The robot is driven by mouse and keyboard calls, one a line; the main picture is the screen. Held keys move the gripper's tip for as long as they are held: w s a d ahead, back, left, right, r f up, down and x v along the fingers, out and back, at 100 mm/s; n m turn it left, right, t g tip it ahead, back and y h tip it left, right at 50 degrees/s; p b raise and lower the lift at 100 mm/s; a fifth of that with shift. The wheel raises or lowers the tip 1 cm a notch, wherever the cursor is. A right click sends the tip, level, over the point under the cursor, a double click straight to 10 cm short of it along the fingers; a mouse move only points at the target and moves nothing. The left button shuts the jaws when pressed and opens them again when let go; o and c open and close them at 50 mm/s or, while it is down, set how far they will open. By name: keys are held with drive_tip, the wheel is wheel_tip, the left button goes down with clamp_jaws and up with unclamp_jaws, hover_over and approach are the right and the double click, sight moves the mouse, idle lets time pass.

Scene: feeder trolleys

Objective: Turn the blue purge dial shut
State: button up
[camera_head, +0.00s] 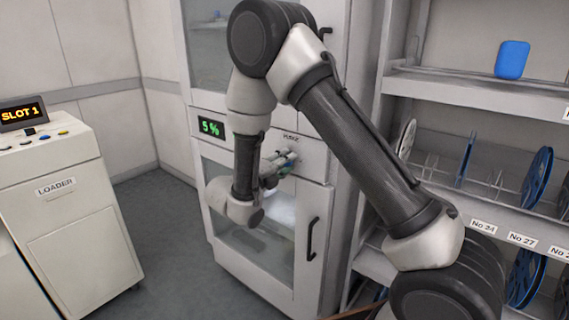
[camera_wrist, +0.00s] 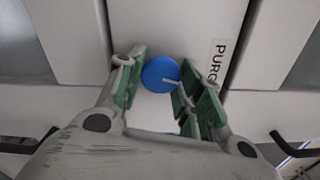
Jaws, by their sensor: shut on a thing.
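The blue purge dial (camera_wrist: 158,74) is round, with a pale pointer line running from its middle toward the right in the wrist view. It sits on a white cabinet panel beside a label reading "PURG" (camera_wrist: 217,62), cut off or covered at its end. My gripper (camera_wrist: 162,76) has its green-padded fingers on both sides of the dial and is shut on it. In the head view my gripper (camera_head: 277,168) is at the cabinet front, just under the label, and the dial is mostly hidden there.
The cabinet (camera_head: 310,160) has a green "5 %" display (camera_head: 211,128), glass doors and a dark door handle (camera_head: 312,238). A shelf rack (camera_head: 480,92) with blue reels stands at the right. A loader (camera_head: 60,200) showing "SLOT 1" stands at the left, with clear floor between.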

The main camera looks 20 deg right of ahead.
drive_tip(key=shift+n, duration=1.6)
drive_tip(key=o, duration=1)
drive_tip(key=v, duration=1.2)
